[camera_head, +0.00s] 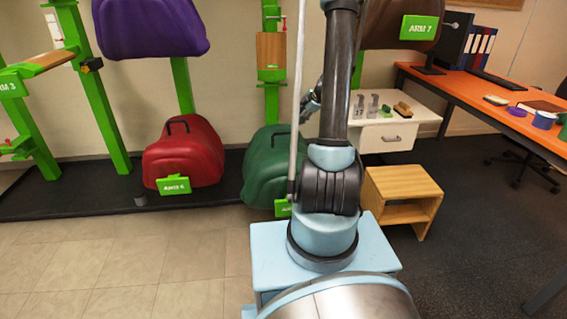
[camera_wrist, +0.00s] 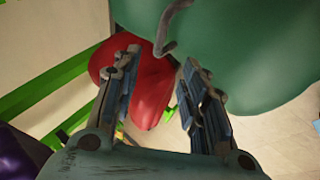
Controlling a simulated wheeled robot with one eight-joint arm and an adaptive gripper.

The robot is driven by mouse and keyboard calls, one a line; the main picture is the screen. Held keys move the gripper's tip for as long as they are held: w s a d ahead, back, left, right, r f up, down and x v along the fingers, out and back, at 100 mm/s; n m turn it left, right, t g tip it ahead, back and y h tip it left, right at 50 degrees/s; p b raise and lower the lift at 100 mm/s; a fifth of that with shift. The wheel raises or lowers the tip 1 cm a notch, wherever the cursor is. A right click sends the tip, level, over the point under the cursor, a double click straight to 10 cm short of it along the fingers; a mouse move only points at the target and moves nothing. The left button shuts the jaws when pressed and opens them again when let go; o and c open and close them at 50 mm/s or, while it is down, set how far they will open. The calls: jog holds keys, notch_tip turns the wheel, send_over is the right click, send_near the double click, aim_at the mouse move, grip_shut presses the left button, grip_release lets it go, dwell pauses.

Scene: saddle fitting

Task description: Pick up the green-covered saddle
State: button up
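The green-covered saddle (camera_head: 263,167) sits low on the black platform, right of the red one, and is partly hidden behind my arm in the head view. In the wrist view the green saddle (camera_wrist: 250,45) fills the upper right, and its grey curved handle (camera_wrist: 172,28) hangs just beyond my fingertips. My gripper (camera_wrist: 157,62) is open, with its two fingers spread apart and nothing between them. The handle looks close to the gap, but I cannot tell the exact distance. In the head view my gripper is mostly hidden by the arm.
The red saddle (camera_head: 186,155) stands to the left, with a purple saddle (camera_head: 150,28) mounted above. A white drawer unit (camera_head: 390,135), a wooden stool (camera_head: 403,185) and an orange desk (camera_head: 470,95) stand to the right. Green posts (camera_head: 97,95) rise at the left. Tiled floor in front is clear.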

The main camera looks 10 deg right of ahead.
jog(key=f, duration=0.1)
send_near(283, 133)
jog(key=w+d+x, duration=0.1)
jog(key=x, duration=0.4)
jog(key=shift+s+a+x, duration=0.15)
jog(key=shift+x, duration=1.35)
jog(key=shift+s+a+x, duration=0.15)
jog(key=shift+x, duration=1.3)
jog(key=shift+c, duration=0.6)
grip_shut()
